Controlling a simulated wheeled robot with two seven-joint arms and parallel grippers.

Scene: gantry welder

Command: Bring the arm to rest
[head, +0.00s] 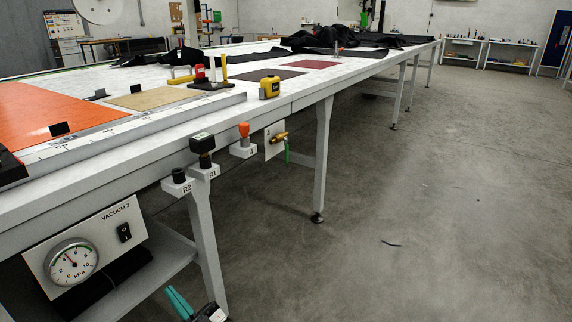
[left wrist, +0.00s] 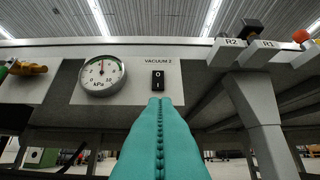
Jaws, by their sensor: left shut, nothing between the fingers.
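My left gripper (head: 177,302) shows at the bottom edge of the head view, below and to the right of the VACUUM 2 panel (head: 42,263) and apart from it. In the left wrist view its teal fingers (left wrist: 159,102) are pressed together and empty, their tips appearing just below the black rocker switch (left wrist: 158,80). The switch is marked O above and I below. The white panel also carries a round kPa gauge (left wrist: 102,76) with a red needle pointing roughly upward. My right gripper is in neither view.
The long white table (head: 305,88) bears an orange sheet (head: 50,112), a yellow tape measure (head: 269,87) and dark cloth. Holders R2 (head: 178,187) and R1 (head: 205,171) jut from its front edge. A table leg (head: 208,245) stands near my gripper. The floor to the right is mostly clear.

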